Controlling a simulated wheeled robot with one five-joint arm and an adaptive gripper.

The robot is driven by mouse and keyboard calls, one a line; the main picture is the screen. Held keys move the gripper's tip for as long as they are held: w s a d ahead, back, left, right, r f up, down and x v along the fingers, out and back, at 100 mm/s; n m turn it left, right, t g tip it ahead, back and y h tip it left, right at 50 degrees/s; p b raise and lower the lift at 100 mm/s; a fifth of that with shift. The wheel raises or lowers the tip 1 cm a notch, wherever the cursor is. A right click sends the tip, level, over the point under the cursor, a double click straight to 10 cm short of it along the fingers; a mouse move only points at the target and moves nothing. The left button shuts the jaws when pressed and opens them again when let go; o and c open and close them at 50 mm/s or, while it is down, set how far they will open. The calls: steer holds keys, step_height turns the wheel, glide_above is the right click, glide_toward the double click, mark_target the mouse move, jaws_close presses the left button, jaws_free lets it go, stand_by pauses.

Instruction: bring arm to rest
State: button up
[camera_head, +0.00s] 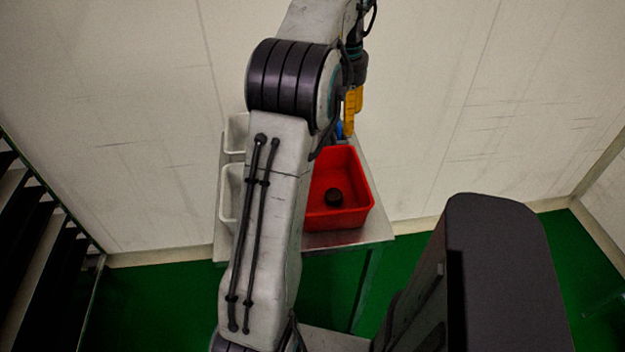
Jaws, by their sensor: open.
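My arm rises through the middle of the head view and bends over the table. My gripper (349,125) shows partly behind the arm's elbow, as yellow and blue parts pointing down above the back of the red bin (362,214). It is open, and no held thing shows in it. The near side of the arm hides part of it.
White bins (229,190) stand to the left, partly behind my arm. A dark rack (40,230) is at far left. A pale wall stands behind; green floor is open around the table.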

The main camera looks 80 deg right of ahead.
stand_by(0.5)
steer(key=a+f, duration=0.4)
steer(key=f, duration=0.5)
steer(key=w+a+n, duration=0.4)
steer(key=w+a, duration=0.8)
steer(key=a, duration=0.1)
steer(key=w+a+r+n+t, duration=0.1)
steer(key=w+a+n, duration=0.1)
steer(key=a+n, duration=0.3)
steer(key=w+a+r+n+t, duration=0.1)
steer(key=w+a+r+n, duration=0.1)
steer(key=a, duration=1.1)
steer(key=w+a+r+n+t, duration=0.1)
steer(key=w+a+r+n, duration=0.1)
steer(key=w+a+n, duration=0.2)
steer(key=a+n, duration=0.3)
steer(key=a, duration=0.3)
steer(key=shift+w+n+p, duration=0.2)
steer(key=shift+n+p, duration=0.1)
steer(key=shift+p, duration=0.1)
